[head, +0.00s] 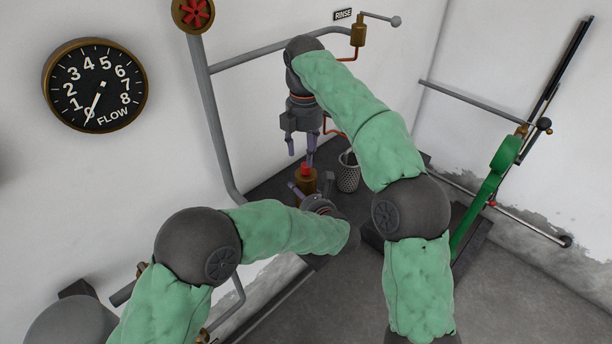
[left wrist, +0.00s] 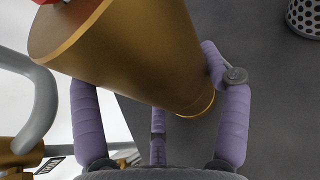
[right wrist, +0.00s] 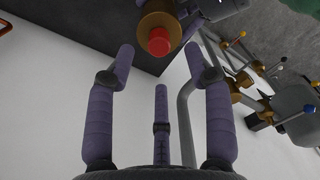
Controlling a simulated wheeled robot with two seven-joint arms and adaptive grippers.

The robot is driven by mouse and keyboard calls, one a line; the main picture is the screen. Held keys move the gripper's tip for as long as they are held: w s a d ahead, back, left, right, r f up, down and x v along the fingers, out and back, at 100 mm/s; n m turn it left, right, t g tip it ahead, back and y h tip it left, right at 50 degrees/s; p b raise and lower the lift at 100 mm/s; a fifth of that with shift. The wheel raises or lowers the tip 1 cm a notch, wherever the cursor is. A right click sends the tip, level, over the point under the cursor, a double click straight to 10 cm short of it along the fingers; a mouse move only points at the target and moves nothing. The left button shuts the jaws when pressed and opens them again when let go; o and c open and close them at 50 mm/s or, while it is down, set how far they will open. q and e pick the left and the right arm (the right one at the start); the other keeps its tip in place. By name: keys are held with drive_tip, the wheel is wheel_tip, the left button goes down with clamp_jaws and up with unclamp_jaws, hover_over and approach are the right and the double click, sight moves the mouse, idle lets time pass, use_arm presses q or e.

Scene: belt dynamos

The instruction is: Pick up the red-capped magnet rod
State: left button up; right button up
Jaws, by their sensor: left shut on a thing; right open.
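A brass cylinder (head: 306,185) stands near the far left part of the dark bench, with a red cap (head: 305,169) on its top. Only the cap of the rod shows; anything below it is hidden in the brass. My left gripper (left wrist: 150,85) is shut around the brass cylinder (left wrist: 130,50), whose red top is just cut off at the picture's upper left. My right gripper (head: 301,156) points down, open and empty, just above the cap. In the right wrist view the red cap (right wrist: 159,41) lies beyond the open fingertips, apart from them.
A perforated metal cup (head: 348,176) stands on the bench (head: 262,190) right of the brass cylinder. A grey pipe (head: 212,115) runs down the wall at left. A copper tube and the RINSE valve (head: 358,34) are behind my right arm. A green lever (head: 487,190) stands at right.

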sight(306, 168)
drive_tip(key=shift+f, duration=3.25)
